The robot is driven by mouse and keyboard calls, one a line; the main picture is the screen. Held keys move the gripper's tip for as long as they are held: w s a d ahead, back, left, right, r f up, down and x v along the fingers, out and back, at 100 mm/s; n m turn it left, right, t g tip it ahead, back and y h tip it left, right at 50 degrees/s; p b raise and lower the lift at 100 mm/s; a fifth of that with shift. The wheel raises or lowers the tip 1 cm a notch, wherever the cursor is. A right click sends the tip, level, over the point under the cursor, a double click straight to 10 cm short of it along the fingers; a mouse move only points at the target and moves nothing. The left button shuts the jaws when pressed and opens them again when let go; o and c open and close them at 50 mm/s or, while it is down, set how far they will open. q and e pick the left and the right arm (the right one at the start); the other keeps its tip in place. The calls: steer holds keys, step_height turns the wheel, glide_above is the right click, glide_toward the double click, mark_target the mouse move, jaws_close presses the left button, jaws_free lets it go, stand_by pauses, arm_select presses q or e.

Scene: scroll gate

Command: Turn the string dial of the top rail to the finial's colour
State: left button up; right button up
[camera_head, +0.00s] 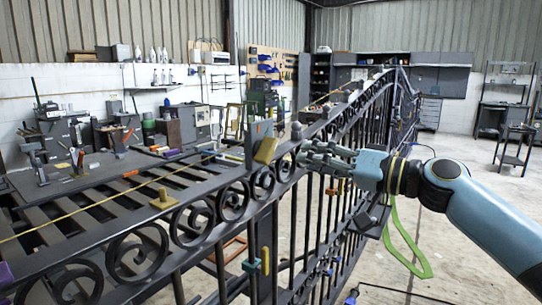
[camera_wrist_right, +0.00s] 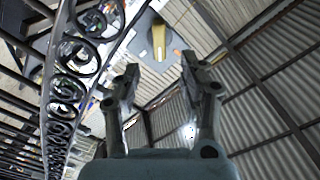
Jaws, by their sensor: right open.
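A yellow knob (camera_head: 265,149) sits on a grey block (camera_head: 262,129) on the gate's top rail (camera_head: 225,178). In the right wrist view the yellow knob (camera_wrist_right: 159,42) shows beyond and between the open fingertips (camera_wrist_right: 159,68). My left gripper is out of view.
The scrolled black gate (camera_head: 137,250) runs away to the upper right. A green loop (camera_head: 408,245) hangs below my right arm. A teal block (camera_head: 251,266) with a yellow piece (camera_head: 265,260) sits on the lower bars. Open floor lies at right; a cluttered bench (camera_head: 90,165) stands behind.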

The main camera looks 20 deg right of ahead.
mark_target(273, 153)
steer(key=p+x, duration=0.2)
steer(key=x, duration=0.7)
steer(key=shift+w+a, duration=0.25)
steer(key=shift+w, duration=0.1)
steer(key=shift+w+a, duration=0.2)
steer(key=shift+w, duration=0.1)
jaws_close()
